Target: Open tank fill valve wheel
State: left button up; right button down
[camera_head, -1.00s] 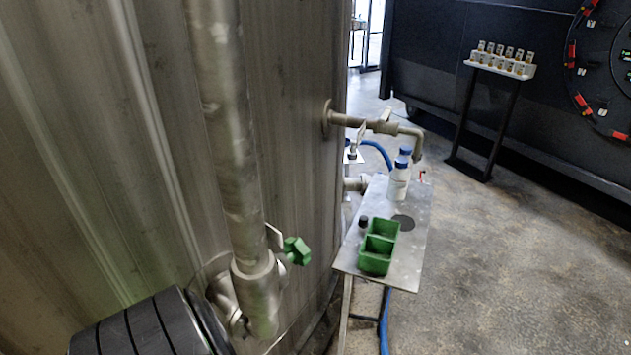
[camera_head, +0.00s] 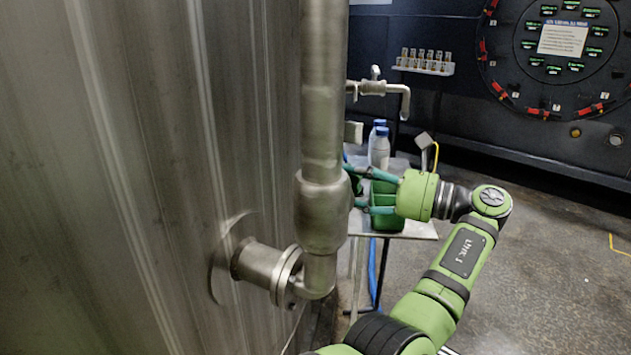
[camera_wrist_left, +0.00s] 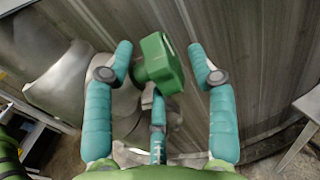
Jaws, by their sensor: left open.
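The green valve wheel (camera_wrist_left: 158,65) shows in the left wrist view in front of the metal tank wall. In the head view the pipe hides most of it. My left gripper (camera_wrist_left: 166,62) is open, with one teal finger on each side of the wheel and another teal finger below it. The left finger looks close to the wheel, with a wider gap at the right; I cannot tell whether any finger touches. In the head view my left gripper (camera_head: 358,190) reaches the pipe joint from the right. My right gripper is not in view.
The tank wall (camera_head: 150,180) fills the left, with a thick vertical pipe (camera_head: 323,90) before it. The floor at the right is clear.

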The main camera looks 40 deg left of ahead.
pick_arm(q)
jog(key=shift+s+a, duration=0.25)
jog(key=shift+a, duration=0.45)
jog(key=shift+s+a, duration=0.2)
jog(key=shift+a, duration=0.85)
jog(key=shift+s+a, duration=0.15)
jog(key=shift+a, duration=0.85)
grip_shut()
